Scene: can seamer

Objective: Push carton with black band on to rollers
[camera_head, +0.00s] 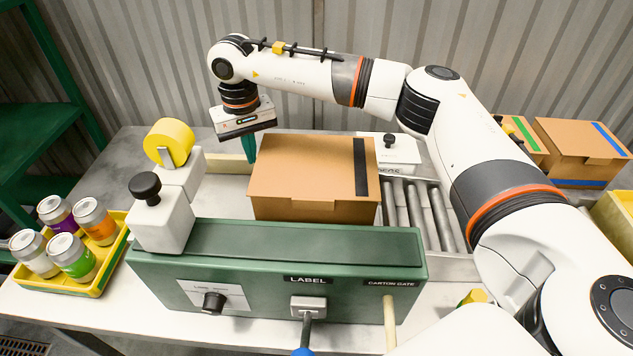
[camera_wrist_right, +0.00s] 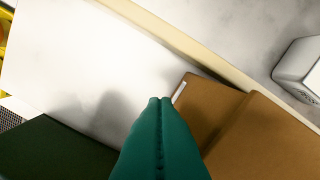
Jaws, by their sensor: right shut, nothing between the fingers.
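The brown carton with a black band (camera_head: 300,178) lies behind the green machine housing. The band is near its right end. The rollers (camera_head: 418,212) lie just right of it, partly hidden by the carton. My right gripper (camera_head: 249,147) points down at the carton's back left edge, with its teal fingers shut and empty. In the right wrist view the shut fingers (camera_wrist_right: 160,103) are close beside the carton (camera_wrist_right: 255,135); I cannot tell whether they touch it. My left gripper is not in view.
A pale guide rail (camera_wrist_right: 180,38) runs behind the carton. The green housing (camera_head: 280,268) with a carton gate lever (camera_head: 390,322) stands in front. A yellow tape roll (camera_head: 168,142) and a yellow tray (camera_head: 100,284) of cans are left. Other cartons (camera_head: 578,148) stand at far right.

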